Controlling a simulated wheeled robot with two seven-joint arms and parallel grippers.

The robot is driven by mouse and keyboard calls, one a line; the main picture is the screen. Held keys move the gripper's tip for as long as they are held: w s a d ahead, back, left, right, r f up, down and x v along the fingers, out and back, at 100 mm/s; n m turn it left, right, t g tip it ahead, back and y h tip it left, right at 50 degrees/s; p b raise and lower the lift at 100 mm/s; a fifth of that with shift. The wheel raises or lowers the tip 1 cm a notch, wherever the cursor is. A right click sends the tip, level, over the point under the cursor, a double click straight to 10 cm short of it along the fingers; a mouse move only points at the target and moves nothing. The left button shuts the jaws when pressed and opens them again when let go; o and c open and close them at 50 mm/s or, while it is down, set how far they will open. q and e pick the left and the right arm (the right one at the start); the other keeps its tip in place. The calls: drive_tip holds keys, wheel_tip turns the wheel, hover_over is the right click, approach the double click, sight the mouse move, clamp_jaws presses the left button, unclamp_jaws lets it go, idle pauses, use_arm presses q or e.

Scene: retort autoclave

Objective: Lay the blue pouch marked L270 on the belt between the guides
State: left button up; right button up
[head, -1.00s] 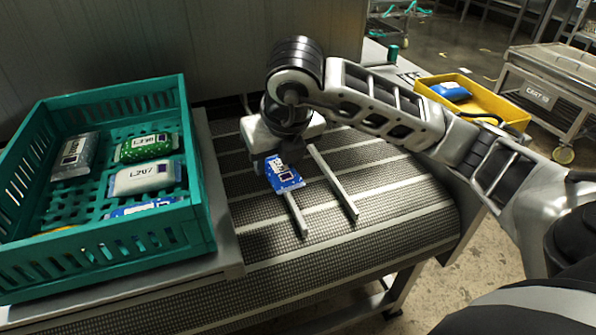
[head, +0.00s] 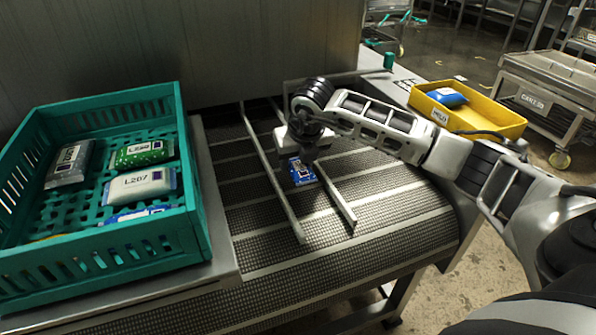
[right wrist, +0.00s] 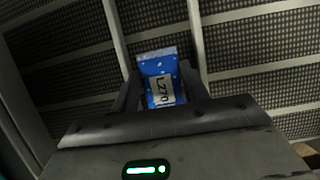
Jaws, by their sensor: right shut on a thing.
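The blue pouch marked L270 (head: 301,173) hangs below my right gripper (head: 302,158), which is shut on it. In the right wrist view the pouch (right wrist: 160,79) shows its white L270 label between my two dark fingers. Two metal guide bars, left (head: 272,172) and right (head: 336,195), run along the grey mesh belt (head: 400,206). The pouch appears over the gap between them, nearer the right bar in the head view. I cannot tell whether it touches the belt. My left gripper is out of view.
A teal crate (head: 192,214) at left holds several pouches, including a white one marked L207 (head: 139,185) and a green one (head: 144,153). A yellow bin (head: 486,122) with a blue pouch (head: 446,97) stands at right. The belt in front of the guides is clear.

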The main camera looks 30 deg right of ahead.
sight(300, 165)
wheel_tip(300, 165, down, 4)
drive_tip(key=shift+w+d+r, duration=0.1)
drive_tip(key=shift+d+r, duration=0.05)
drive_tip(key=shift+r, duration=0.05)
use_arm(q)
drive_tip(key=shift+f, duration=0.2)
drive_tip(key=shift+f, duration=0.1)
use_arm(e)
drive_tip(key=o, duration=1)
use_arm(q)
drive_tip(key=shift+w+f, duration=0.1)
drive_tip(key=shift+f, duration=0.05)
